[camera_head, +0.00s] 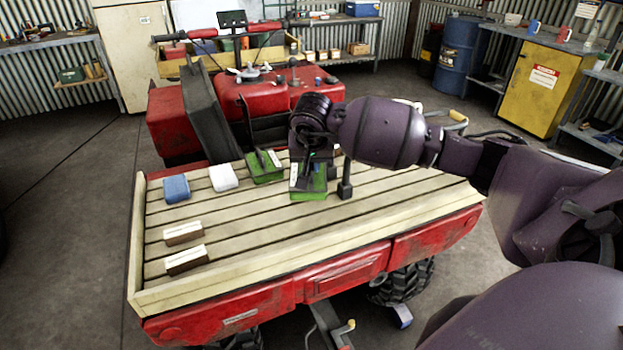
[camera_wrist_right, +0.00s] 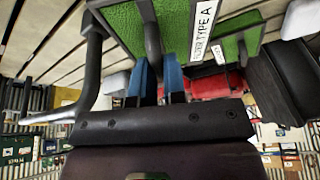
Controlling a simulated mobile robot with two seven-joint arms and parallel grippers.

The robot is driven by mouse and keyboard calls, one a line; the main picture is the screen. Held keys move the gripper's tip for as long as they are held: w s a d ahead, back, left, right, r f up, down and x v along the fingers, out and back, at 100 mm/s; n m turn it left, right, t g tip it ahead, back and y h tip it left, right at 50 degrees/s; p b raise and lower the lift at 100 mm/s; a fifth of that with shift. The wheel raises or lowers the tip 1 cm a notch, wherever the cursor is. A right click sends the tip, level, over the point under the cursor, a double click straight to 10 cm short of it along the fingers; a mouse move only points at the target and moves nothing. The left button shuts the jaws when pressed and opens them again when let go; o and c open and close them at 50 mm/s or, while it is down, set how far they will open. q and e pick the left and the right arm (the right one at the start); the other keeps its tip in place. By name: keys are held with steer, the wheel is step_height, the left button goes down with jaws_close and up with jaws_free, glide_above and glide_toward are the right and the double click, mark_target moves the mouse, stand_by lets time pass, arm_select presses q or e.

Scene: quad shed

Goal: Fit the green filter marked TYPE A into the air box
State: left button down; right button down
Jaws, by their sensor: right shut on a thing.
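My right gripper (camera_head: 311,160) is shut on the black handle of a green filter (camera_head: 308,187) over the quad's slatted wooden bed. In the right wrist view the blue fingertips (camera_wrist_right: 160,78) are at the handle, and the green filter (camera_wrist_right: 124,24) has a white label reading TYPE A. I cannot tell whether the filter touches the slats. A second green filter (camera_head: 265,170) with a dark handle lies just left of it; in the wrist view this filter (camera_wrist_right: 238,42) is partly cut off by the first. I cannot make out the air box clearly. My left gripper is out of view.
A blue block (camera_head: 176,188), a white block (camera_head: 223,177) and two brown-and-white boxes (camera_head: 184,233) (camera_head: 186,260) lie on the bed (camera_head: 300,236). A black post (camera_head: 345,186) stands right of the held filter. A dark upright panel (camera_head: 206,112) is beside the red quad body (camera_head: 262,97). The front bed is clear.

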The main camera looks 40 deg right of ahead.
mark_target(311, 180)
steer(key=shift+f, duration=2.4)
steer(key=shift+f, duration=0.25)
steer(key=c, duration=1.2)
jaws_free()
steer(key=shift+r, duration=0.1)
